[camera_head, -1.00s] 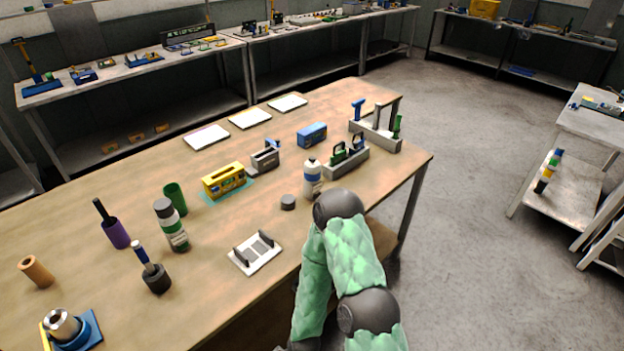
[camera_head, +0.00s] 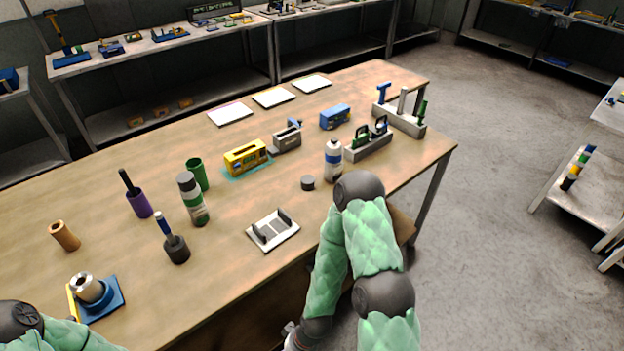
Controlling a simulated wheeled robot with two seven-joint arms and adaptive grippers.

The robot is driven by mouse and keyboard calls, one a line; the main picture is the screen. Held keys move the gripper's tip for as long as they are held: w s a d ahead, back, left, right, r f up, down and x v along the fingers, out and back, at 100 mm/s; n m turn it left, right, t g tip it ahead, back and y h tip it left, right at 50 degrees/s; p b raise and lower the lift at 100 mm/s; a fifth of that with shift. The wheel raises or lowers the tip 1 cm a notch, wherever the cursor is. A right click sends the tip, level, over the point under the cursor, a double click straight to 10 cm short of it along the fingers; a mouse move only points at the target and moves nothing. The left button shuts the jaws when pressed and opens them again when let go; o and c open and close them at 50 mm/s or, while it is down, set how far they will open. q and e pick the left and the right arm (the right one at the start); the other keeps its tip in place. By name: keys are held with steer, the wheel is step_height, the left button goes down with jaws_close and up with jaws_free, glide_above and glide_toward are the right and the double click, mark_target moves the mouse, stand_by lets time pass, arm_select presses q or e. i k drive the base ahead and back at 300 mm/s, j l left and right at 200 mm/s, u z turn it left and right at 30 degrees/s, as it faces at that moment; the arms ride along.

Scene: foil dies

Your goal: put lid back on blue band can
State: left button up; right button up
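The blue band can (camera_head: 333,164) is a white bottle-shaped can with a blue band, standing upright near the table's right front edge. Its top looks pale, with no dark lid on it. A small dark grey round lid (camera_head: 308,183) lies on the table just left of and in front of it. A green band can (camera_head: 193,202) with a dark lid on top stands further left. My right arm rises at the front edge, its elbow close in front of the blue band can; its gripper fingers do not show. Only part of my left arm shows at the bottom left; its gripper is out of sight.
A white plate with two dark uprights (camera_head: 273,230) lies at the front edge. A brush in a dark base (camera_head: 177,249), purple holder (camera_head: 139,204), green cup (camera_head: 197,174) and yellow box (camera_head: 246,157) stand left. A grey caddy (camera_head: 367,146) stands behind the can.

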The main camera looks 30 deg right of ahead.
mark_target(333, 165)
steer(key=l+u, duration=0.25)
steer(key=u, duration=0.2)
steer(key=l+u, duration=0.2)
steer(key=u, duration=0.25)
steer(key=k+l+u, duration=0.15)
steer(key=l, duration=0.35)
steer(key=k+l+u, duration=0.1)
steer(key=k+l, duration=0.15)
steer(key=l, duration=0.2)
steer(key=k+l+u, duration=0.15)
steer(key=l, duration=0.3)
steer(key=k+l+u, duration=0.15)
steer(key=k+l, duration=0.15)
steer(key=l, duration=0.1)
